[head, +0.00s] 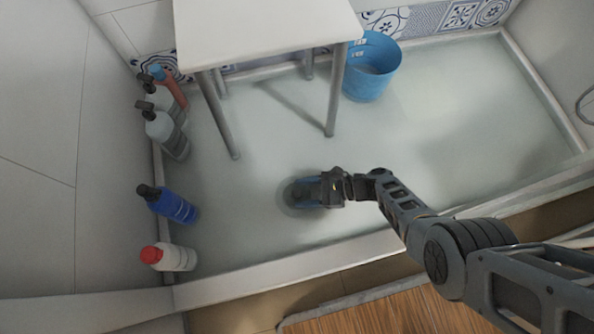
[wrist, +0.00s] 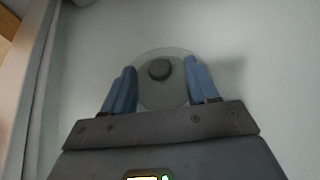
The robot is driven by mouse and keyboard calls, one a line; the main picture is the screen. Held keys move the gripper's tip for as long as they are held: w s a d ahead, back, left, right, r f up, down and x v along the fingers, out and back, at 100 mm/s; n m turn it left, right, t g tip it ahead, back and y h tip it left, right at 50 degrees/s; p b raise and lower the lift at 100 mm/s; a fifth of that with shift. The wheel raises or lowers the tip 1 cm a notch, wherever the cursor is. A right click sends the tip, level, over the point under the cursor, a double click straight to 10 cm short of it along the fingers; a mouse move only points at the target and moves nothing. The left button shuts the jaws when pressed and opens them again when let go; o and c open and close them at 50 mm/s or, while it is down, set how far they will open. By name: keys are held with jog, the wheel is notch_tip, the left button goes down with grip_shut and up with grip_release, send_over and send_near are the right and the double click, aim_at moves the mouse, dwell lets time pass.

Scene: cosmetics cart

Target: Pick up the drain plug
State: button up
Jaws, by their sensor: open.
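The drain plug (wrist: 159,69) is a small dark grey round knob on a paler grey disc on the shower floor. In the wrist view it sits between the blue fingers of my gripper (wrist: 160,88), near the fingertips. The fingers are apart, with a gap on each side of the knob. In the head view my gripper (head: 298,192) is low over the pale floor, over the grey disc (head: 289,206). My gripper hides the knob there. I cannot tell the exact height of the fingers above the floor.
A white stool (head: 265,30) and a blue bucket (head: 371,68) stand at the back. Several bottles line the left edge, including a blue one (head: 172,205) and a white one with a red cap (head: 172,257). The shower tray's raised rim (head: 290,268) runs along the front. Floor at right is clear.

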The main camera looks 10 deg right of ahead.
jog(key=shift+a, duration=0.1)
grip_shut()
dwell(0.5)
jog(key=shift+r, duration=0.1)
